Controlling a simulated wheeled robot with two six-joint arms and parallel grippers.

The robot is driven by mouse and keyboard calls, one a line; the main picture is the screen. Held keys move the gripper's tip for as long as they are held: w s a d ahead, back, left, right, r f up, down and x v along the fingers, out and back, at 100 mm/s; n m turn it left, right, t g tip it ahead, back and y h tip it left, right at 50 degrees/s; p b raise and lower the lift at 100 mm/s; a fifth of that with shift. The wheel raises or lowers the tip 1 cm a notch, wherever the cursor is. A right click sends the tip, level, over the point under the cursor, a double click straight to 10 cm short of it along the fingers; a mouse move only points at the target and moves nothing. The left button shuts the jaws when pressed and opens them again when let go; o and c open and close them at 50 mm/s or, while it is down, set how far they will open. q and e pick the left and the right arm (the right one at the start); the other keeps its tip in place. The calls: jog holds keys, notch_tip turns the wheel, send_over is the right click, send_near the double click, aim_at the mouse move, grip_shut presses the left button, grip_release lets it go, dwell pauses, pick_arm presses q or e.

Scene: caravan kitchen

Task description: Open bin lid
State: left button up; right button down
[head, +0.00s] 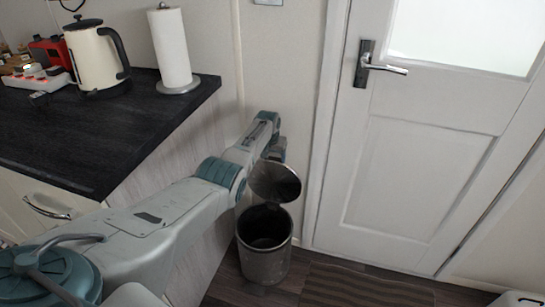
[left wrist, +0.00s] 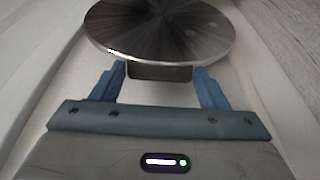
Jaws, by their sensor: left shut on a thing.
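The bin (head: 265,260) is a round metallic bin on the floor between the counter and the door. Its round dark lid (head: 275,182) stands raised and tilted above the rim, and the dark inside of the bin shows. My left gripper (head: 277,152) is at the top edge of the lid, partly hidden by my own arm. In the left wrist view the lid (left wrist: 160,30) lies just beyond the fingers, and my left gripper (left wrist: 159,74) is shut on a dark part at the lid's edge. My right gripper does not show.
A dark counter (head: 120,125) with a cream kettle (head: 93,57) and a paper towel roll (head: 170,48) is at the left. A white door (head: 415,180) with a metal handle (head: 385,69) stands right of the bin. Dark floor (head: 350,285) lies in front of it.

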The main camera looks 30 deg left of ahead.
pick_arm(q)
jog(key=shift+w, duration=0.1)
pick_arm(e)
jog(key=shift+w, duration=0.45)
pick_arm(q)
jog(key=shift+w+r, duration=0.1)
jog(key=shift+r, duration=0.05)
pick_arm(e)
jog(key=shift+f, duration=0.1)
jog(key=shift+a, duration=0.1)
